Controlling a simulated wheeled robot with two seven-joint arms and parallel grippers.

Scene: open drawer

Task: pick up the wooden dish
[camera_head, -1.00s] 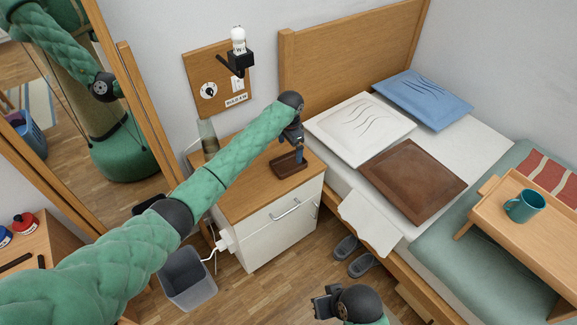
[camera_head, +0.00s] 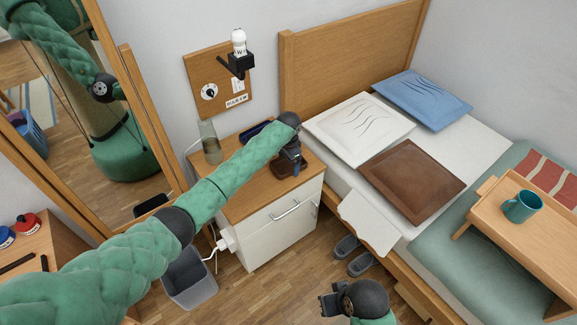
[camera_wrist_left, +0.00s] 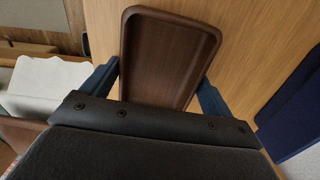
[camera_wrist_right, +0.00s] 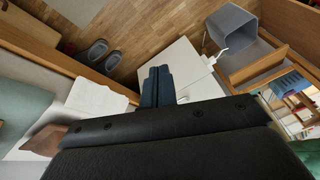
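The wooden dish (camera_wrist_left: 168,55), a dark brown rectangular tray with rounded corners, lies on the wooden top of the nightstand. In the head view my left gripper (camera_head: 291,164) is low over the dish and hides much of it. In the left wrist view the left gripper's fingers (camera_wrist_left: 157,88) are spread wide, one on each side of the dish's near part. I cannot tell whether they touch its sides. My right gripper (camera_wrist_right: 158,86) has its fingers together with nothing between them, in front of the bed, away from the dish.
The nightstand (camera_head: 240,190) also bears a glass vase (camera_head: 209,143) and a dark blue object (camera_head: 256,129) behind my left arm. The bed (camera_head: 330,172) stands close at right. A grey bin (camera_head: 190,285) and slippers (camera_head: 347,246) are on the floor.

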